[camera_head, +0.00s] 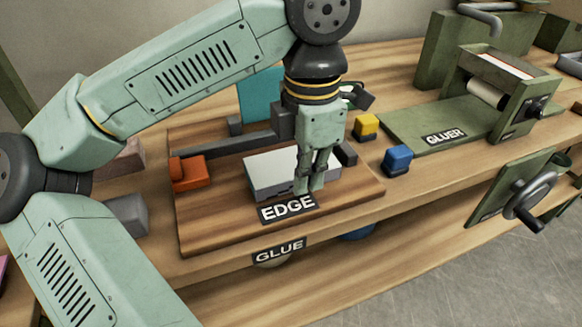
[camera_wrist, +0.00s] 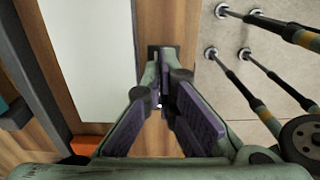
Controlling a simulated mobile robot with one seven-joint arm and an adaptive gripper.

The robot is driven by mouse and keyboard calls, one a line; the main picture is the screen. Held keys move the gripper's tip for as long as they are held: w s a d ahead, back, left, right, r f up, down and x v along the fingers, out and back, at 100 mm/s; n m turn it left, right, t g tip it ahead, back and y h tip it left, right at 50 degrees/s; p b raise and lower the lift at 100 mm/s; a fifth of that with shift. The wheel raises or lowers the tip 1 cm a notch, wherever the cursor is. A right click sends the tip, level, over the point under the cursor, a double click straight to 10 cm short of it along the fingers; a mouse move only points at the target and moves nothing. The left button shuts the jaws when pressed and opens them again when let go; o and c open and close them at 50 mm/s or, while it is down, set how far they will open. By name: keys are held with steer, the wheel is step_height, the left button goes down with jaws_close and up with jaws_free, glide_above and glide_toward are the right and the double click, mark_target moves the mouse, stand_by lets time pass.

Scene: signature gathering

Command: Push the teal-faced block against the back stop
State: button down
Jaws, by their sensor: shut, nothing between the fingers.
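A low block with a white top and grey sides (camera_head: 268,172) lies on the wooden board. My gripper (camera_head: 308,188) is shut and empty, pointing down at the block's front right, by the EDGE label. Its fingers (camera_wrist: 163,85) hide part of the block; I cannot tell whether they touch.
An orange block (camera_head: 188,172) sits at the board's left. Yellow (camera_head: 366,125) and blue (camera_head: 397,160) blocks stand right of the board. The green GLUER machine (camera_head: 450,120) is farther right, with a hand crank (camera_head: 530,195) below. The bench's front edge is close.

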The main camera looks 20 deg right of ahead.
mark_target(293, 164)
steer(key=shift+f, duration=0.15)
steer(key=shift+f+b, duration=1.35)
steer(key=shift+f, duration=0.05)
steer(key=shift+r, duration=0.2)
steer(key=shift+w, duration=0.1)
steer(key=shift+w+a, duration=0.1)
steer(key=shift+w, duration=2.85)
steer(key=shift+s, duration=0.1)
